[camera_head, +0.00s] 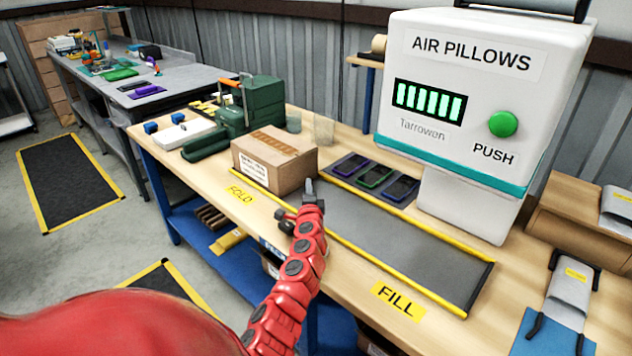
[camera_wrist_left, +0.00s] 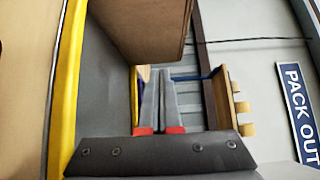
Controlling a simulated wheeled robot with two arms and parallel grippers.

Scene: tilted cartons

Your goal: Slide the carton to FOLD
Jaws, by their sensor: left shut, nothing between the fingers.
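The brown carton (camera_head: 276,160) sits at the left end of the grey slide track (camera_head: 410,245), close to the yellow FOLD label (camera_head: 241,195). The yellow FILL label (camera_head: 399,301) is by the other end. My left gripper (camera_head: 310,186) is shut and empty, close to the carton's right side in the head view; I cannot tell whether it touches. My right gripper is not in view.
Yellow rails (camera_head: 385,258) edge the track. Behind it lie several dark trays (camera_head: 374,179) and the white air pillow machine (camera_head: 480,100). A green case (camera_head: 250,103) stands behind the carton. The track between gripper and FILL is clear.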

